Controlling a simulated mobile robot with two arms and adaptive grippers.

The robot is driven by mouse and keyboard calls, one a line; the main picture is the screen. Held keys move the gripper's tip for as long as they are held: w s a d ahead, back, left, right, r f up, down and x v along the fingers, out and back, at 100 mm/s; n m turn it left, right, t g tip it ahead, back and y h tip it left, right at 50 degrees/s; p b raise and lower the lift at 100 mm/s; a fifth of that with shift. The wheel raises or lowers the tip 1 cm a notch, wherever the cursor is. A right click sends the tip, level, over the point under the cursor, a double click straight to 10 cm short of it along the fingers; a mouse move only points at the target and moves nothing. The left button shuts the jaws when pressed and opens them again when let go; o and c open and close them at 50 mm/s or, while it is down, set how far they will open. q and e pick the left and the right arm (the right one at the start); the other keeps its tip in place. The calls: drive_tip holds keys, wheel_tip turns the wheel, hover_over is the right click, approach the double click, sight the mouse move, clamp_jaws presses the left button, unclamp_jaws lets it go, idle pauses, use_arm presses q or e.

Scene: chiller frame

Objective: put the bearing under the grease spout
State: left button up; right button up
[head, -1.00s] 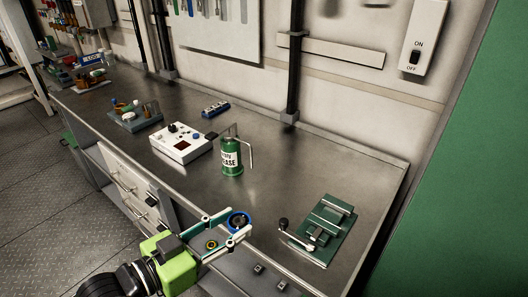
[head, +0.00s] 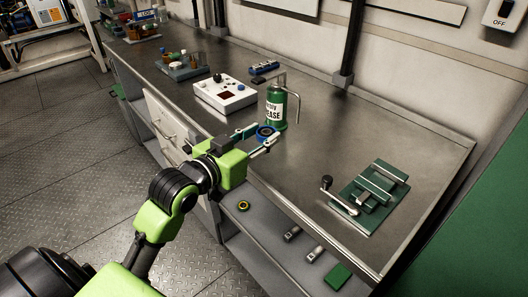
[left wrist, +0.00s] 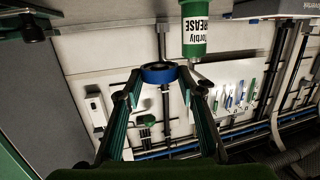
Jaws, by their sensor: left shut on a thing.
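The bearing (head: 264,131) is a blue ring with a dark centre. My left gripper (head: 267,135) is shut on it, with the two fingers on either side. In the left wrist view the bearing (left wrist: 159,73) sits between the fingertips (left wrist: 158,80). The green grease can (head: 274,108) with a white label stands on the bench just behind the bearing. Its grey spout (head: 297,104) bends over to the right and points down. The bearing is left of the spout's end, not below it. The can also shows in the left wrist view (left wrist: 193,38). My right gripper is not in view.
A white control box (head: 224,95) stands left of the can. A green clamp fixture (head: 370,198) with a crank is at the front right of the metal bench (head: 330,135). A yellow-ringed part (head: 243,206) lies on the shelf below. The bench between can and fixture is clear.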

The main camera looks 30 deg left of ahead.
use_arm(q)
drive_tip(key=w+a+f, duration=0.1)
drive_tip(key=w+f, duration=0.1)
drive_tip(key=w+a+f, duration=0.1)
drive_tip(key=w+f, duration=0.1)
drive_tip(key=w, duration=0.1)
drive_tip(key=w+a+f, duration=0.2)
drive_tip(key=f, duration=0.1)
drive_tip(key=shift+w, duration=0.4)
drive_tip(key=shift+w+a+f, duration=0.1)
drive_tip(key=shift+w+f, duration=0.05)
drive_tip(key=shift+f, duration=1.6)
drive_tip(key=shift+f, duration=0.2)
drive_tip(key=o, duration=1.2)
